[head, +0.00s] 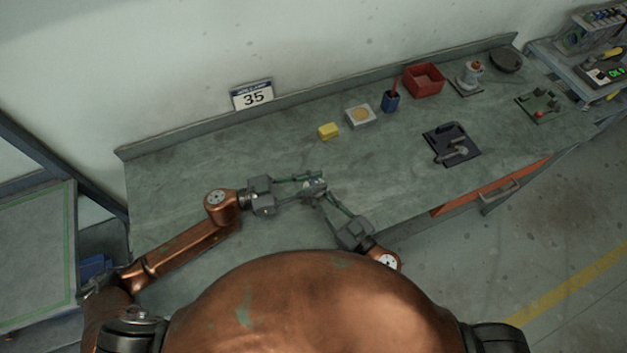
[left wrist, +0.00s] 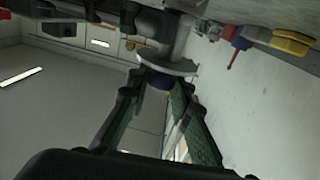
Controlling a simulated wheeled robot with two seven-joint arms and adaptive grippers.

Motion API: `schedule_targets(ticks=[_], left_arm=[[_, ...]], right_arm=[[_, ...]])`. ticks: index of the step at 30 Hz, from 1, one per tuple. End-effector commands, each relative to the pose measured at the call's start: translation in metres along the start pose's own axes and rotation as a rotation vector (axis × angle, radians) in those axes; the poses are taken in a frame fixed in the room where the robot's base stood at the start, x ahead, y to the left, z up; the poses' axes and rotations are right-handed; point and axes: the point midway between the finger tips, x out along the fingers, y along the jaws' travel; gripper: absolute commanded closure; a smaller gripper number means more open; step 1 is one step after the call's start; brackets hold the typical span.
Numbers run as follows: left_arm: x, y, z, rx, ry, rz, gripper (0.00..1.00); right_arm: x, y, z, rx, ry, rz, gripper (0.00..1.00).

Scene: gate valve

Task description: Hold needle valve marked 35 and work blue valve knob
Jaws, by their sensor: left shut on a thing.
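The grey needle valve (head: 315,187) is between my two grippers over the front of the bench. In the left wrist view its grey body and round flange (left wrist: 168,66) are close up, with the blue knob (left wrist: 158,80) below the flange. My left gripper (head: 318,184) comes from the left and is shut on the knob, which sits between its green fingertips (left wrist: 155,92). My right gripper (head: 323,196) comes from the lower right, its fingertips at the valve; whether they grip it is hidden. A sign marked 35 (head: 252,95) stands at the bench's back edge.
The grey bench (head: 200,170) is clear around the grippers. A dark plate with a fitting (head: 452,145) lies to the right.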

Motion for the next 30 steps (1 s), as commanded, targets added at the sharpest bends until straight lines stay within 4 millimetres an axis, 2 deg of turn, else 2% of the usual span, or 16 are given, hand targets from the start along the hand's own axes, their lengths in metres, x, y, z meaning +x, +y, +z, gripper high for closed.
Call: schedule_targets(ticks=[9, 21, 22, 30], left_arm=[[0.0002, 0.002, -0.0003, -0.005, 0.003, -0.21, 1.0], [-0.0006, 0.0004, 0.0002, -0.001, -0.002, -0.238, 1.0], [-0.0006, 0.0004, 0.0002, -0.001, -0.002, -0.238, 0.79], [-0.0004, 0.0004, 0.0001, -0.001, -0.001, -0.237, 0.62]], right_arm=[[0.0001, -0.0005, 0.0001, 0.001, 0.0, -0.001, 1.0], [0.0002, -0.0006, 0.0, 0.0, 0.0, -0.001, 1.0], [0.0002, -0.0006, 0.0, 0.0, 0.0, -0.001, 1.0], [0.0, -0.0004, 0.0, 0.0, 0.0, -0.001, 1.0]])
